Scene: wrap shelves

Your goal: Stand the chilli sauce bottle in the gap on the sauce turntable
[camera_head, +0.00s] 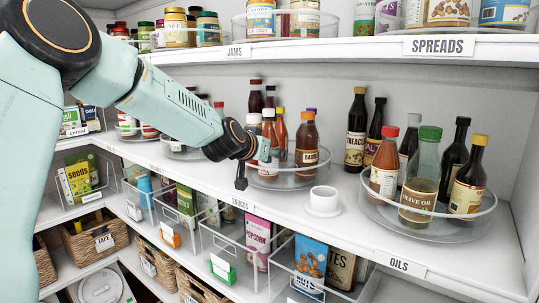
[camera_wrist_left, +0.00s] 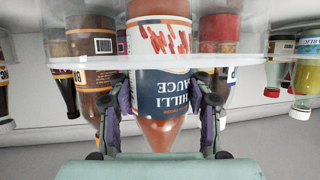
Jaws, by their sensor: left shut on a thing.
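The chilli sauce bottle (camera_wrist_left: 160,75), red-orange with a blue and white label, fills the middle of the left wrist view, which looks upside down. My left gripper (camera_wrist_left: 158,115) is shut on it, with a finger on each side. In the head view my left gripper (camera_head: 243,163) is at the left front of the sauce turntable (camera_head: 290,183), a clear round tray with a low rim. The held bottle (camera_head: 265,150) appears upright there, among other sauce bottles. I cannot tell whether its base touches the tray. The gap is not clearly visible. My right gripper is not in view.
A brown sauce bottle (camera_head: 306,140) stands on the turntable to the right. A small white cup (camera_head: 323,201) sits on the shelf in front. The oils turntable (camera_head: 425,221) is further right, with tall bottles. The spreads shelf (camera_head: 350,51) runs above.

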